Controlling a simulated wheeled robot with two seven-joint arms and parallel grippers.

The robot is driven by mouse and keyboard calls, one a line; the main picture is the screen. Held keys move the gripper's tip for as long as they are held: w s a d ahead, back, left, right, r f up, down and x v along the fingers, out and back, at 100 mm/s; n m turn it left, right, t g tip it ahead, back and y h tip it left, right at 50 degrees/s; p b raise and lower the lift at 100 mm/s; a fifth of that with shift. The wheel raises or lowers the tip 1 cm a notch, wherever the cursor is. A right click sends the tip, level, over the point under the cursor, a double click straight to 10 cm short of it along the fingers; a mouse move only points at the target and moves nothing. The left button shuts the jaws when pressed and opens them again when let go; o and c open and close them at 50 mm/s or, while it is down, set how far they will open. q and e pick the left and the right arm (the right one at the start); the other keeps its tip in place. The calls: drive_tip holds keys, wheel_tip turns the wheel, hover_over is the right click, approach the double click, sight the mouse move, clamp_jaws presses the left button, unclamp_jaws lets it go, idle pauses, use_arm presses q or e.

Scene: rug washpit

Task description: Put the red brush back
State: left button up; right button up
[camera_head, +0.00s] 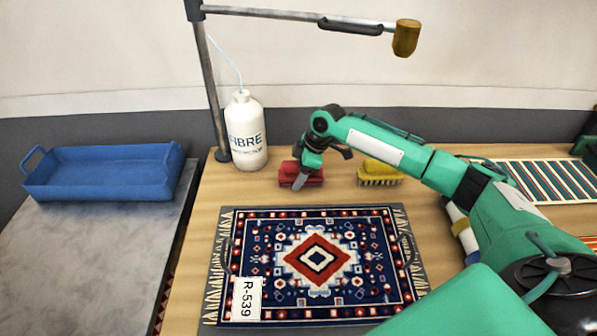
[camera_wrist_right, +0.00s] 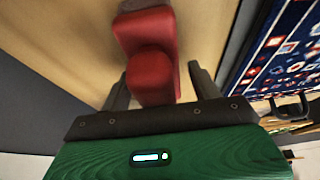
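The red brush (camera_head: 287,172) lies on the wooden table behind the patterned rug, to the left of the yellow brush (camera_head: 379,172). My right gripper (camera_head: 306,172) is down at the red brush and hides part of it. In the right wrist view, the red brush (camera_wrist_right: 152,62) lies between the two fingers of the right gripper (camera_wrist_right: 158,84), which are apart with a narrow gap on each side. My left gripper is not in view.
A white bottle (camera_head: 246,130) and a lamp post (camera_head: 211,90) stand at the back left. A blue tray (camera_head: 100,178) sits on the grey side table. A striped rug (camera_head: 550,180) lies at right.

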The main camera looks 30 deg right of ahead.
drive_tip(key=shift+r, duration=0.1)
drive_tip(key=shift+d+r, duration=0.1)
drive_tip(key=shift+r, duration=0.15)
drive_tip(key=b+v, duration=0.1)
drive_tip(key=v, duration=0.9)
drive_tip(key=shift+r+b, duration=0.25)
drive_tip(key=shift+b, duration=0.1)
drive_tip(key=shift+s+d+r, duration=0.15)
drive_tip(key=shift+r, duration=0.3)
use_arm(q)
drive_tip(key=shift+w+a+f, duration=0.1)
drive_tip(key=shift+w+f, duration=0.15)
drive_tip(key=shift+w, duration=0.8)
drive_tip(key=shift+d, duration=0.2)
